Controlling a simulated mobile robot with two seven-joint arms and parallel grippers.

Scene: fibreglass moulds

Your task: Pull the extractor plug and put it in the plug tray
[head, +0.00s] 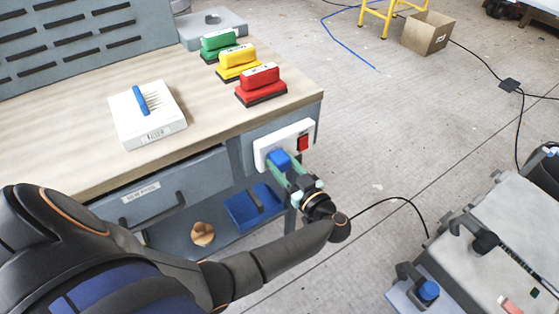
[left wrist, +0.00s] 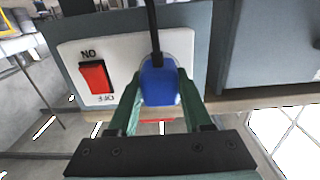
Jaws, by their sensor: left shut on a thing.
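The blue extractor plug (head: 279,159) is at the white socket panel (head: 262,148) on the end of the workbench. My left gripper (head: 284,167) is shut on it, one green finger on each side. In the left wrist view the plug (left wrist: 159,82) sits between the fingers against the panel, with a black cord on it; whether it is fully seated I cannot tell. A red switch (head: 303,143) is on the same panel. A blue tray (head: 240,212) lies on the shelf under the bench; no label shows on it. My right gripper is out of view.
Green (head: 218,40), yellow (head: 238,65) and red (head: 261,82) blocks stand on the bench top, with a white box (head: 148,130) to their left. A grey case-like unit (head: 515,225) stands at the lower right. Open floor lies between it and the bench, crossed by a black cable.

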